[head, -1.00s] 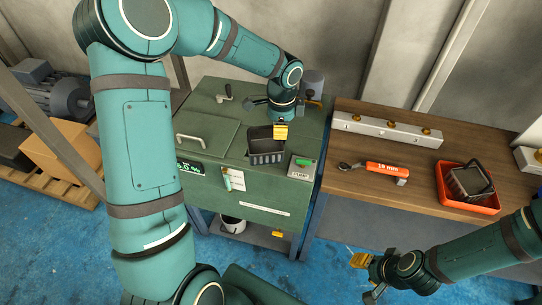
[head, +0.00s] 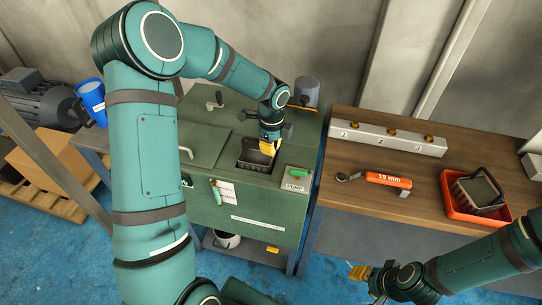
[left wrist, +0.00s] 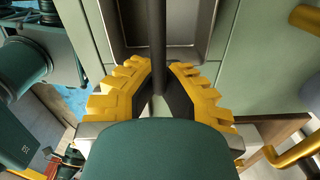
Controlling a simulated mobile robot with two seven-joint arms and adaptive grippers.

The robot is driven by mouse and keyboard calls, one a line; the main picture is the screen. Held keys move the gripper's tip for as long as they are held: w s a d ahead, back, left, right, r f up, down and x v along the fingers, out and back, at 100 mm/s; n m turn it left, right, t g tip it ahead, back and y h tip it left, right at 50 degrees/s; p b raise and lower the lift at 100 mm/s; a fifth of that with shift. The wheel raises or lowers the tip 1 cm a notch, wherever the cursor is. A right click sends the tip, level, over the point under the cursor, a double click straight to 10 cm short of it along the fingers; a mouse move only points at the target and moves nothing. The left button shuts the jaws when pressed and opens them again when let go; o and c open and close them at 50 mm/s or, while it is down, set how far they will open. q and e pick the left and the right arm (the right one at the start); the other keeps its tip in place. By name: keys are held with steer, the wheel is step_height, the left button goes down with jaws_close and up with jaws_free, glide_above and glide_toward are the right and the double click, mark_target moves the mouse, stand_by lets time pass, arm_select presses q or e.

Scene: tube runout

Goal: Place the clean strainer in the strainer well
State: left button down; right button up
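A dark strainer basket (head: 255,158) is in the rectangular well opening on top of the green machine (head: 265,190). I cannot tell whether it is fully seated. My left gripper (head: 270,146) is over it, pointing down, and hides part of it. In the left wrist view my left gripper (left wrist: 158,85) has its yellow fingers on both sides of a dark bar, the strainer's handle (left wrist: 157,40), with the dark pads against it. A second strainer (head: 478,192), with grey content, is in the red tray (head: 465,214). My right gripper (head: 360,273) is empty at the lower right; its opening is unclear.
The machine carries a lid (head: 205,143) left of the well and a pump switch box (head: 296,178) to the right. On the wooden bench are a numbered rail (head: 385,137) and an orange 19 mm wrench (head: 385,180).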

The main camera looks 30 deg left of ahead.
arm_select(q)
steer(key=shift+f+b, duration=0.35)
steer(key=shift+f, duration=1.2)
steer(key=shift+f, duration=0.1)
steer(key=c, duration=1.1)
jaws_free()
steer(key=shift+c, duration=0.2)
step_height(320, 180, up, 12)
steer(key=p, duration=0.3)
